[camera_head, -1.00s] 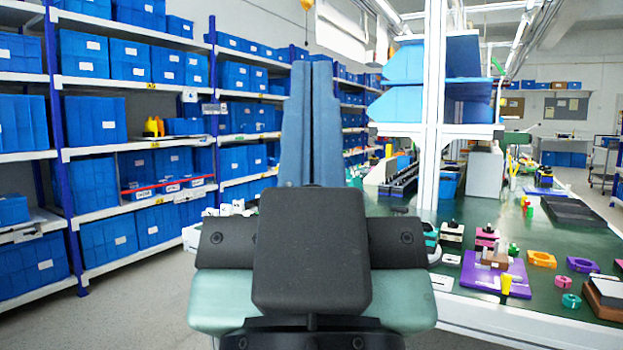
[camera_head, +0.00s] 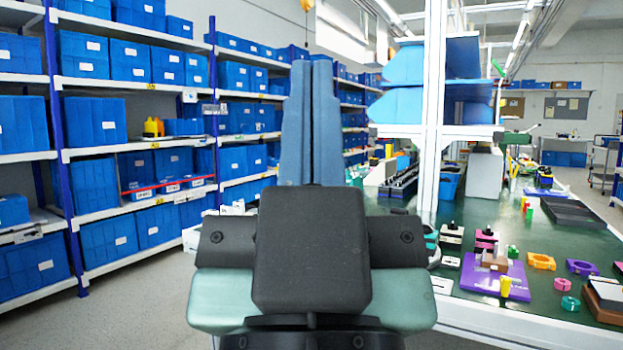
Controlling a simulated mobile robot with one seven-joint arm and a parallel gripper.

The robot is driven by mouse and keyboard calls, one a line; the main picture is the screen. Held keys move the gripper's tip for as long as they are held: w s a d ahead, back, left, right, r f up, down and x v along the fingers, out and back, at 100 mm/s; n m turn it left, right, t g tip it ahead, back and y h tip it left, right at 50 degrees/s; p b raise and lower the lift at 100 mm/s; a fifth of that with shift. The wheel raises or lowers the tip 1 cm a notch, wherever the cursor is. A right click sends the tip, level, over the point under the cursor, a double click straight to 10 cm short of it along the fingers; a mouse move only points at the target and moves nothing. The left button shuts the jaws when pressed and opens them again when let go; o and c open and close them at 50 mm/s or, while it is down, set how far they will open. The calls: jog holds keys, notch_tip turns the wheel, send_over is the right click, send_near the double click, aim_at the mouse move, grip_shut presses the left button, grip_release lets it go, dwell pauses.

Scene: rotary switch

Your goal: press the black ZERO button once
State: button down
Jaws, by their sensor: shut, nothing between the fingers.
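My gripper (camera_head: 312,68) is in the middle of the picture, pointing up and away, with its blue fingers together and nothing between them. Its dark body hides part of the floor and the near left end of the workbench. I cannot make out a black button marked ZERO. Small blocks with dark tops stand on the green workbench (camera_head: 440,291): a pale one (camera_head: 451,238) and a pink one (camera_head: 486,243). They are right of my gripper and apart from it. I cannot tell whether either carries the button.
A purple plate (camera_head: 482,281) with a yellow peg (camera_head: 506,286), an orange ring part (camera_head: 541,262) and a black tray (camera_head: 573,212) lie on the workbench. A white post (camera_head: 432,120) rises from it. Shelves with blue bins (camera_head: 92,122) line the left, with clear floor before them.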

notch_tip(320, 180, up, 36)
jog(key=p, duration=3.5)
jog(key=shift+r, duration=0.1)
jog(key=shift+w, duration=0.1)
